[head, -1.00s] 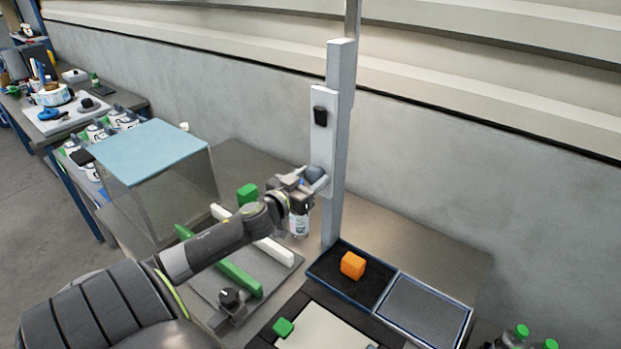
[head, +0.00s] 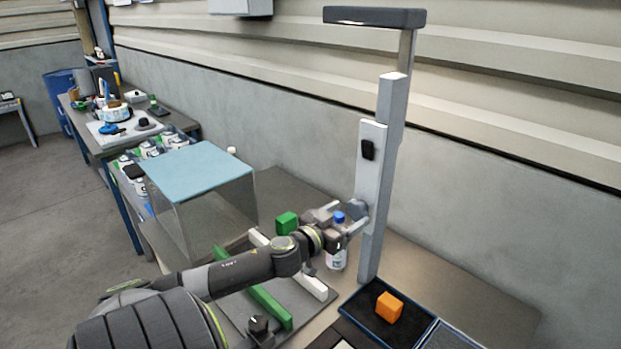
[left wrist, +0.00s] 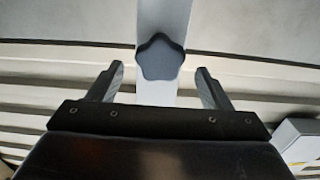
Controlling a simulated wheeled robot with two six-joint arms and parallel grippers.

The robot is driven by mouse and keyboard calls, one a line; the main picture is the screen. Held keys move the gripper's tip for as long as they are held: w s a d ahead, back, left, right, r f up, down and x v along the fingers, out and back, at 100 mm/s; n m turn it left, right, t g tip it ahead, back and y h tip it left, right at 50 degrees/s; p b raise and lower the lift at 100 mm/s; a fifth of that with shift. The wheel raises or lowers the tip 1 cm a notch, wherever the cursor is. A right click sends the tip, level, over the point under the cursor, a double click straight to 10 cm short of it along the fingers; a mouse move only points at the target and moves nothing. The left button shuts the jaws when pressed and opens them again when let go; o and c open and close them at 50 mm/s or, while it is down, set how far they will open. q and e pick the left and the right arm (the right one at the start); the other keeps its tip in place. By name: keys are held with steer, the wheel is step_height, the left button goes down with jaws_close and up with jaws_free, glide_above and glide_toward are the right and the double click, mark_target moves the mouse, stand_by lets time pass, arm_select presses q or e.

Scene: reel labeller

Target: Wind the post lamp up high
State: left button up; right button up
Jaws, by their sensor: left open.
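The post lamp has a grey upright post (head: 391,110) with a flat dark lamp head (head: 374,17) at its top. A light plate on the post carries a small black box (head: 367,149) and, lower down, a dark star-shaped knob (head: 357,208). The knob also shows in the left wrist view (left wrist: 160,57), centred ahead of the fingers. My left gripper (head: 354,222) is open at the knob, one finger on either side in the wrist view (left wrist: 160,85). I cannot tell whether it touches. My right gripper is not in view.
A bottle with a blue cap (head: 337,258) stands close behind my left gripper. A black tray (head: 363,303) with an orange block (head: 389,307) lies by the post's foot. A clear box with a blue top (head: 197,173) stands left, near green blocks (head: 286,222).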

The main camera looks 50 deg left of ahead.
arm_select(q)
steer(key=s+d, duration=0.1)
steer(key=s, duration=1.3)
steer(key=shift+s+d, duration=0.35)
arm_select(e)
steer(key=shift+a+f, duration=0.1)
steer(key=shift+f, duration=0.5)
arm_select(q)
steer(key=shift+w+b, duration=0.1)
steer(key=shift+b, duration=0.2)
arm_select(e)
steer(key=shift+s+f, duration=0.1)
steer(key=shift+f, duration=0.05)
